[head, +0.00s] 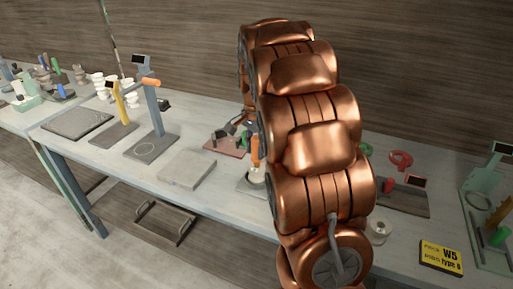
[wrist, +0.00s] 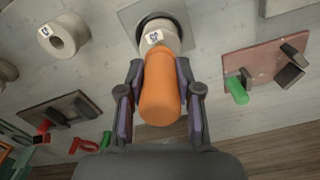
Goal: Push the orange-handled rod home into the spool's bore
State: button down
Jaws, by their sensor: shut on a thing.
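The orange-handled rod (wrist: 160,98) is between the fingers of my gripper (wrist: 160,72), which is shut on its handle. The handle also shows in the head view (head: 255,152), upright above the spool. The pale spool (wrist: 159,28) stands on a grey square plate (wrist: 131,14), directly beyond the handle in the wrist view. In the head view the spool (head: 257,175) is partly behind my arm. The handle hides the rod's shaft and the bore, so I cannot tell how deep the rod sits.
A second pale spool (wrist: 63,36) lies to the left in the wrist view. A reddish board (wrist: 265,68) with a green-handled piece (wrist: 236,90) is on the right. A dark board (wrist: 60,112) with red parts is at lower left.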

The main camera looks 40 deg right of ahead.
aim_at(257, 172)
jog(key=shift+f+b, duration=0.85)
jog(key=shift+f, duration=0.4)
dwell(3.6)
jog(key=shift+s+f, duration=0.1)
jog(key=shift+f, duration=0.15)
dwell(2.0)
jog(key=shift+r, duration=0.1)
